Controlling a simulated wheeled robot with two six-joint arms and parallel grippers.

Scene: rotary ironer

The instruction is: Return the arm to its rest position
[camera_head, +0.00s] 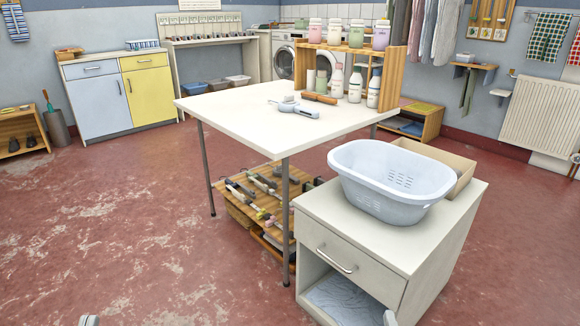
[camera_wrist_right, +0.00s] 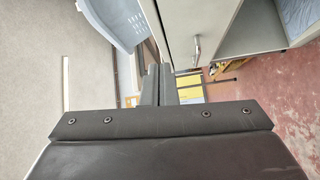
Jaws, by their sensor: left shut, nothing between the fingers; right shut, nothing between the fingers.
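Only the tip of my left gripper (camera_head: 90,320) shows at the bottom edge of the head view, over the red floor. The tip of my right gripper (camera_head: 390,318) shows at the bottom edge too, in front of the white drawer cabinet (camera_head: 440,243). In the right wrist view my right gripper (camera_wrist_right: 158,84) has its two dark fingers together with nothing between them. The drawer cabinet's handle (camera_wrist_right: 196,48) and part of the pale blue laundry basket (camera_wrist_right: 112,24) appear beyond the fingers. Most of both arms is out of view.
The laundry basket (camera_head: 392,182) stands on the drawer cabinet beside a cardboard box (camera_head: 462,162). The floor at left is clear.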

